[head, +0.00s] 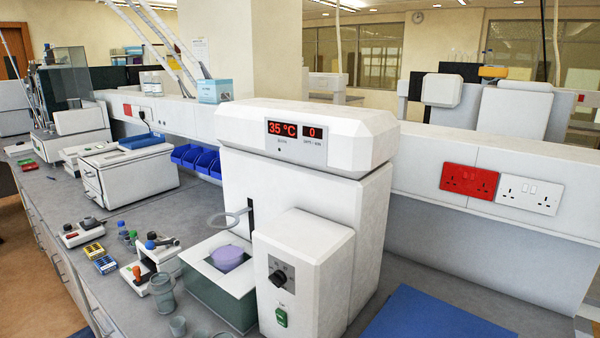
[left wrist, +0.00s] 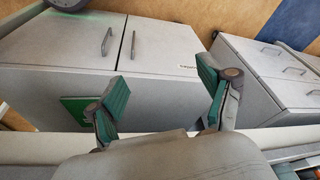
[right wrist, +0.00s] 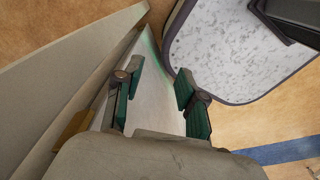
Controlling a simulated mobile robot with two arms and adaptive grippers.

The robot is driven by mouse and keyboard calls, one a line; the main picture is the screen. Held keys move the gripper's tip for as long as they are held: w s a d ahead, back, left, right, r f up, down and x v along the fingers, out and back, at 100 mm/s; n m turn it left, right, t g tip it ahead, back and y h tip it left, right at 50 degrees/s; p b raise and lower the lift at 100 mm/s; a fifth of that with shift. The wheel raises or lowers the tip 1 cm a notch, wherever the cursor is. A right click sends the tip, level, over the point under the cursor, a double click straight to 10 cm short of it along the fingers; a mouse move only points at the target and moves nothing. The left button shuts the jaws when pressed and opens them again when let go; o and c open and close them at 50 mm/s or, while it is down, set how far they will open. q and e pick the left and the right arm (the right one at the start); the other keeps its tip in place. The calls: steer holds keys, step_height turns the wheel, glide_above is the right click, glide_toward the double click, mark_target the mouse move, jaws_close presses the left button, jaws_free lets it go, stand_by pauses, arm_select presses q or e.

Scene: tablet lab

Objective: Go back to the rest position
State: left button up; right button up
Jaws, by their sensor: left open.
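My left gripper (left wrist: 162,98) shows in the left wrist view with its two green-padded fingers spread apart and nothing between them. Grey cabinet doors and drawers lie beyond it. My right gripper (right wrist: 156,98) shows in the right wrist view, also with its fingers apart and nothing between them. It is over the floor beside a pale panel. Neither gripper shows in the head view.
Blue bins (head: 196,158) stand behind. A blue mat (head: 430,315) lies right of the machine. Cabinets (left wrist: 160,50) are close to my left gripper. Open floor (right wrist: 270,125) shows near my right gripper.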

arm_select(q)
step_height(320, 180, down, 13)
steer(key=s+b, duration=0.1)
steer(key=s, duration=0.1)
steer(key=s+a+f+g+b, duration=0.1)
steer(key=s+f, duration=0.8)
steer(key=f, duration=0.2)
steer(key=s+a+f+g+b, duration=0.1)
steer(key=s+a+f, duration=0.1)
steer(key=s+f, duration=0.6)
step_height(320, 180, down, 5)
steer(key=shift+s+r+b, duration=0.2)
steer(key=shift+s+b, duration=0.1)
steer(key=shift+s, duration=0.1)
steer(key=shift+a, duration=0.1)
